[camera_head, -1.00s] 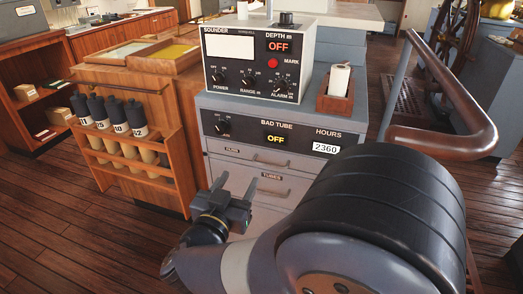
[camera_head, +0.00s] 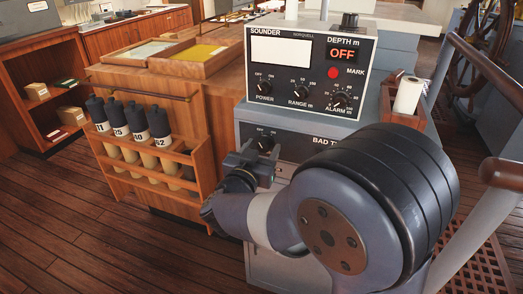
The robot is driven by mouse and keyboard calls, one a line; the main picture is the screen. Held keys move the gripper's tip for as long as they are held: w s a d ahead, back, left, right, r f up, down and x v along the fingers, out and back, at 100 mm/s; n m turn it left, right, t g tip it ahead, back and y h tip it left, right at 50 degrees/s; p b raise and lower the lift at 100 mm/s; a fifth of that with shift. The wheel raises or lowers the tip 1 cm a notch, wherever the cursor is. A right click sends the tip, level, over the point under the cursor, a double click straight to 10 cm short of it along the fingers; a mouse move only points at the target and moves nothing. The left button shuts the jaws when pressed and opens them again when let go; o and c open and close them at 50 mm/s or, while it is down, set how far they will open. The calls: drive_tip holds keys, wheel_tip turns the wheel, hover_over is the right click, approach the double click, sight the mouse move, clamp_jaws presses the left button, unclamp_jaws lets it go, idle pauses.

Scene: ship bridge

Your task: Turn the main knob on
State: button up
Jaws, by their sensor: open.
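A grey cabinet carries a dark lower panel (camera_head: 300,150) with a small black knob (camera_head: 264,143) at its left end. "OFF" and "ON" style marks sit above this knob, too small to read surely. My gripper (camera_head: 258,160) is open and empty, just below and in front of this knob in the picture; I cannot tell whether they touch. Above stands the sounder unit (camera_head: 312,68), its display reading OFF, with a black power knob (camera_head: 263,87), a range knob (camera_head: 301,88) and an alarm knob (camera_head: 341,97). My arm hides the right part of the lower panel.
A wooden rack with several dark-capped bottles (camera_head: 135,130) stands left of the cabinet. A paper roll in a wooden holder (camera_head: 387,104) is right of the sounder. A railing with a brown grip (camera_head: 503,172) is at the right. Wooden floor (camera_head: 90,235) is open at lower left.

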drive_tip(key=shift+c, duration=0.5)
drive_tip(key=c, duration=0.9)
drive_tip(key=shift+m, duration=0.3)
drive_tip(key=m+b, duration=0.3)
drive_tip(key=m, duration=0.2)
drive_tip(key=shift+f+m+b, duration=0.15)
drive_tip(key=shift+m+b, duration=0.15)
drive_tip(key=m+b, duration=0.3)
drive_tip(key=m, duration=0.2)
drive_tip(key=shift+m, duration=0.3)
drive_tip(key=shift+b, duration=0.3)
drive_tip(key=o, duration=1)
